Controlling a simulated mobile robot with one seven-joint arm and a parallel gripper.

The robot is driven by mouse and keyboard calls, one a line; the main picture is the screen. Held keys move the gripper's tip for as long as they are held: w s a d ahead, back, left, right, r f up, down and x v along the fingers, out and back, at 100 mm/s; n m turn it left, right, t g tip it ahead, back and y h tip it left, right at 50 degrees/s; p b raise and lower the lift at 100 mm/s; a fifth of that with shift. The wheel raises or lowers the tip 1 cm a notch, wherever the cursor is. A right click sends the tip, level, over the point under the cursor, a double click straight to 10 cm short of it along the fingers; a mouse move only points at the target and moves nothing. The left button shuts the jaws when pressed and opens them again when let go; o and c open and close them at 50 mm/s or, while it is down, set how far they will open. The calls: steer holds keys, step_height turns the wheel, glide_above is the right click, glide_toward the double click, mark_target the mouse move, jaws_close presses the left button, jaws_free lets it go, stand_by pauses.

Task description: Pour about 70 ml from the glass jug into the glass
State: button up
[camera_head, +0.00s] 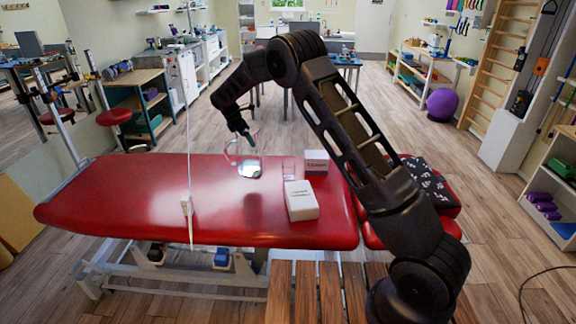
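The glass jug (249,169) shows as a faint clear outline with a pale patch low in it, over the far side of the red treatment table (130,195). My gripper (251,145) reaches down at the jug's upper part and overlaps it. The fingers are too small to tell whether they are open or closed on the jug. I cannot tell whether the jug rests on the table or is slightly raised. The glass (289,169) is small and clear, to the right of the jug, apart from it. Its contents cannot be made out.
A white box (301,206) lies nearer than the glass, and a second white box (316,158) stands just right of it. A dark patterned cushion (428,184) lies at the table's right end. A thin pale cord (188,120) hangs left of the jug.

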steer(key=shift+w+d+f+m+g, duration=0.25)
steer(key=shift+w+d+f+m, duration=0.15)
steer(key=shift+d+f+m, duration=0.2)
steer(key=shift+w+d+f+m+g, duration=0.2)
steer(key=shift+w+d+f+m, duration=0.15)
steer(key=shift+d+f+m, duration=0.25)
steer(key=shift+w+d+f+m+g, duration=0.25)
steer(key=shift+w+d+f+m, duration=0.2)
steer(key=shift+f, duration=0.3)
